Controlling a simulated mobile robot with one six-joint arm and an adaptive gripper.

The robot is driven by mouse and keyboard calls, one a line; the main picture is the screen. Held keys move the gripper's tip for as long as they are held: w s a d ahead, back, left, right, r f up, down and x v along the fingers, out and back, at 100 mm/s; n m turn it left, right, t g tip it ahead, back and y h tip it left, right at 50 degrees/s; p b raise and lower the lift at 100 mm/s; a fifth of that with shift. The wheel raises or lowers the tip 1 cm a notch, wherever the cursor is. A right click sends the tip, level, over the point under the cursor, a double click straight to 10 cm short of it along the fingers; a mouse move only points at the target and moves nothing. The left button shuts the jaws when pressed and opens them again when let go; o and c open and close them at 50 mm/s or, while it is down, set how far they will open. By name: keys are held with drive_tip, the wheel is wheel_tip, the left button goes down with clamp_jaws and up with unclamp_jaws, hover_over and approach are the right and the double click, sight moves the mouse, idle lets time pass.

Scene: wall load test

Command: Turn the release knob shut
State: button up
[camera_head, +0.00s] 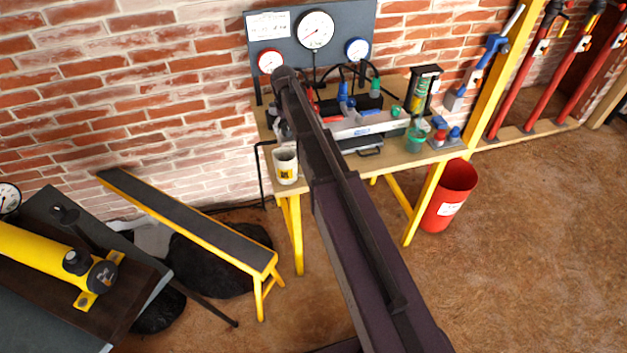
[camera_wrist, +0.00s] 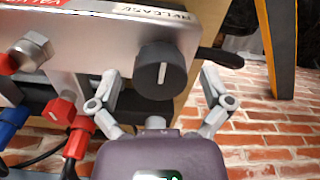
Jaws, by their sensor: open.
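The release knob (camera_wrist: 161,70) is round and black with a white pointer line that stands upright in the wrist view. My gripper (camera_wrist: 158,82) is open, with one grey finger on each side of the knob. Gaps show between fingers and knob, and I see no contact. In the head view my dark arm runs up to the yellow-legged workbench (camera_head: 440,156) and hides the knob and most of my gripper.
A hex fitting (camera_wrist: 32,48), a red connector (camera_wrist: 62,110) and a blue one (camera_wrist: 12,120) lie left of my gripper in the wrist view. A gauge panel (camera_head: 345,40) stands behind. A red bin (camera_head: 452,195) stands right.

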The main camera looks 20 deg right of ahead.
sight(288, 126)
drive_tip(key=n, duration=0.6)
drive_tip(key=shift+r+n, duration=0.25)
drive_tip(key=shift+n, duration=0.15)
wheel_tip(288, 126, up, 14)
drive_tip(key=f+p, duration=0.1)
drive_tip(key=p, duration=1.3)
drive_tip(key=s+f+m+b, duration=0.4)
drive_tip(key=s, duration=1.1)
drive_tip(key=s+f+m+b, duration=0.4)
drive_tip(key=s+m, duration=0.1)
drive_tip(key=s, duration=0.9)
drive_tip(key=shift+s+d, duration=0.15)
drive_tip(key=shift+s, duration=0.25)
